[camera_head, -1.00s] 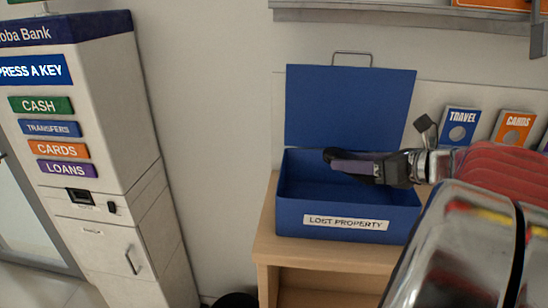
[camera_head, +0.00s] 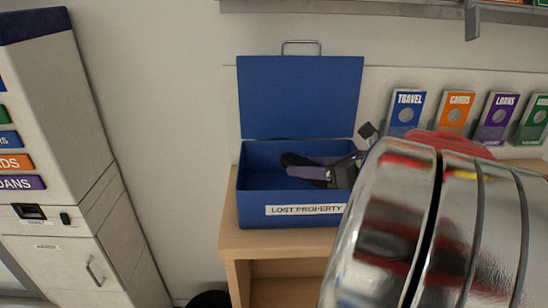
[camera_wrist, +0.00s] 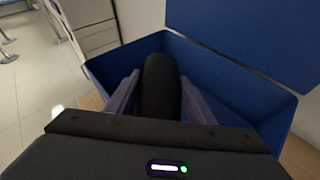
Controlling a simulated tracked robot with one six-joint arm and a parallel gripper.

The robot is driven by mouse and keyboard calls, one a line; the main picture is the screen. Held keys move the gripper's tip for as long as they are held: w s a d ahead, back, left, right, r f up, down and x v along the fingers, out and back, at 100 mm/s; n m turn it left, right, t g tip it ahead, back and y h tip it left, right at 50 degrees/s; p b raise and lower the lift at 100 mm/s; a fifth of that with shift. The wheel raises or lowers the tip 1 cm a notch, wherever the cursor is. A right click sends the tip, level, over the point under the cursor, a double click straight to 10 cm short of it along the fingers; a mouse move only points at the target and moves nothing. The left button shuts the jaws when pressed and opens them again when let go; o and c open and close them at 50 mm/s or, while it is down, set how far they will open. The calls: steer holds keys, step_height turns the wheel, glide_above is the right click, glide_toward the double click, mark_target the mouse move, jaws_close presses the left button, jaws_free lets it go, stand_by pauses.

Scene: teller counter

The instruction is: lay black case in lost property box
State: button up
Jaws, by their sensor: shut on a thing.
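The lost property box (camera_head: 250,211) is blue, with its lid open at the back, and stands on a wooden counter. In the wrist view its wall (camera_wrist: 236,92) surrounds the view of my fingers. My gripper (camera_head: 297,166) is at the box opening, over or inside it. It is shut on the black case (camera_wrist: 161,88), a dark rounded thing between the two purple-grey fingers. In the head view only the end of the case (camera_head: 291,159) shows past the fingers. I cannot tell whether the case touches the box floor.
The wooden counter (camera_head: 232,243) has a strip free in front of the box. Leaflet holders (camera_head: 406,110) stand to the right of the box. A bank machine (camera_head: 62,215) is at the left, and a dark round bin (camera_head: 209,299) is on the floor.

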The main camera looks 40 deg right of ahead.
steer(key=shift+f, duration=0.1)
steer(key=o, duration=1.1)
steer(key=v, duration=1.2)
stand_by(0.3)
